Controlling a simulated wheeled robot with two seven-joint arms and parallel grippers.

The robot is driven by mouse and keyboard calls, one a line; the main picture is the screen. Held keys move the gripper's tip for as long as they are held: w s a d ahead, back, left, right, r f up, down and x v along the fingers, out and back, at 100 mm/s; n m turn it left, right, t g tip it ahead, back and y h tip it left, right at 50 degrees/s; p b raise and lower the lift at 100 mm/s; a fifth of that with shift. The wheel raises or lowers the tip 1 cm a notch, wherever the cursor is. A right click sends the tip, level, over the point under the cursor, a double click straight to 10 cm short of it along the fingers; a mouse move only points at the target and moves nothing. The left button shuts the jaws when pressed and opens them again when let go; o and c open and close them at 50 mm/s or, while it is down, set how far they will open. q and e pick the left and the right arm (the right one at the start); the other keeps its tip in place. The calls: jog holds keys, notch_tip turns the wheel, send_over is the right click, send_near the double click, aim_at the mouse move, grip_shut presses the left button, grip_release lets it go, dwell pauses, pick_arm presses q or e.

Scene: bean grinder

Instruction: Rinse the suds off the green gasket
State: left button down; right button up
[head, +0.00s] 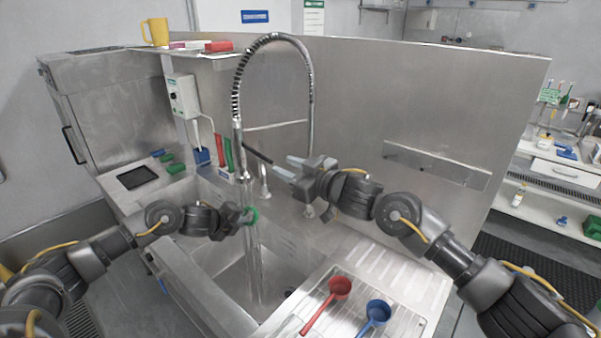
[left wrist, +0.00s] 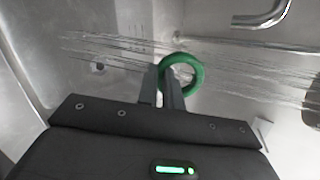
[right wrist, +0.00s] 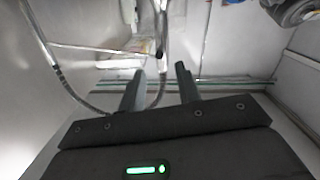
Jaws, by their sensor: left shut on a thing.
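The green gasket (head: 253,216) is a ring held over the sink, in the falling water (head: 256,265). My left gripper (head: 244,215) is shut on it. In the left wrist view the gasket (left wrist: 199,76) stands between the fingertips, with water streaks passing across it. I make out no suds on its visible side; the part between the fingers is hidden. My right gripper (head: 287,167) is open and empty, its fingers pointing at the faucet's dark lever (head: 257,153). In the right wrist view its fingers (right wrist: 160,73) are apart, with the lever's tip just beyond them.
The spring-hose faucet (head: 238,85) arches over the sink (head: 225,275). A red scoop (head: 339,287) and a blue scoop (head: 378,311) lie on the drainboard (head: 405,270) at right. Red and green upright items (head: 228,153) stand behind the sink. A shelf above holds a yellow jug (head: 157,31).

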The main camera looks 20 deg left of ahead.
aim_at(273, 162)
jog(key=shift+v, duration=1.8)
jog(key=shift+y, duration=0.4)
jog(key=x, duration=0.7)
jog(key=f+x, duration=0.1)
jog(key=x, duration=0.3)
jog(key=shift+w+a, duration=0.25)
jog(key=shift+a, duration=0.05)
grip_shut()
